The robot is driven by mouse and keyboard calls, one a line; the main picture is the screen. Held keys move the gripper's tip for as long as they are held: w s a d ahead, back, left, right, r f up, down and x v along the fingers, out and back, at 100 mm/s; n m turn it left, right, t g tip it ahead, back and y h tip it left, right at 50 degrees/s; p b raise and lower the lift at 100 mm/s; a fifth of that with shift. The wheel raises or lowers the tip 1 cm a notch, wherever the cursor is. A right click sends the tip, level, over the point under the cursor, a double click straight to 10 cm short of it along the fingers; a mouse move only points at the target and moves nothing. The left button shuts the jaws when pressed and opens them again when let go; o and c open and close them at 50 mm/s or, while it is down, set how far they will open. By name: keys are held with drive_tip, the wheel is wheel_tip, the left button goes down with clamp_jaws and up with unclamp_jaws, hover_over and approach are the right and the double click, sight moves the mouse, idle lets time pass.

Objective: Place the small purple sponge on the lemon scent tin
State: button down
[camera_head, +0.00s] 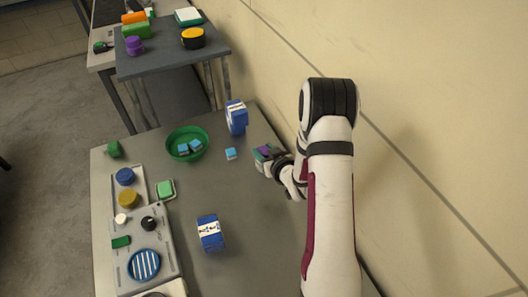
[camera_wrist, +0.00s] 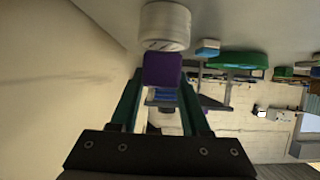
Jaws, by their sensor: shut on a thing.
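The small purple sponge (camera_wrist: 162,69) is between the teal fingers of my gripper (camera_wrist: 161,78) in the wrist view, and the gripper is shut on it. In the head view, my gripper (camera_head: 261,153) is above the right part of the table, and a bit of purple shows there. In the wrist view, a white round tin (camera_wrist: 165,25) stands just past the sponge, close to it. I cannot tell whether they touch. I cannot read its label or confirm that it is the lemon scent tin. I cannot make it out in the head view.
A light-blue cube (camera_head: 231,153) and a green bowl (camera_head: 170,146) with light-blue cubes are left of my gripper. Trays (camera_head: 165,238) line the left edge. The wall (camera_head: 420,130) is close on the right.

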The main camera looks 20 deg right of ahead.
drive_tip(key=shift+f, duration=0.25)
drive_tip(key=shift+f, duration=0.1)
drive_tip(key=shift+c, duration=1.9)
unclamp_jaws()
drive_tip(key=shift+s+r, duration=0.25)
drive_tip(key=shift+s, duration=0.05)
drive_tip(key=s+a+r+m+g+h, duration=0.25)
drive_tip(key=s+r+g, duration=0.5)
drive_tip(key=s, duration=0.65)
drive_tip(key=s+a+r+m+g+y, duration=0.1)
drive_tip(key=s+a+r, duration=0.4)
drive_tip(key=s, duration=0.5)
drive_tip(key=s+a+r+m+g+y, duration=0.2)
drive_tip(key=s+a+r+g+y, duration=0.1)
drive_tip(key=s+a, duration=0.6)
wheel_tip(320, 180, up, 2)
drive_tip(key=shift+s+a+g, duration=0.25)
drive_tip(key=shift+s+g, duration=0.5)
drive_tip(key=shift+s, duration=0.05)
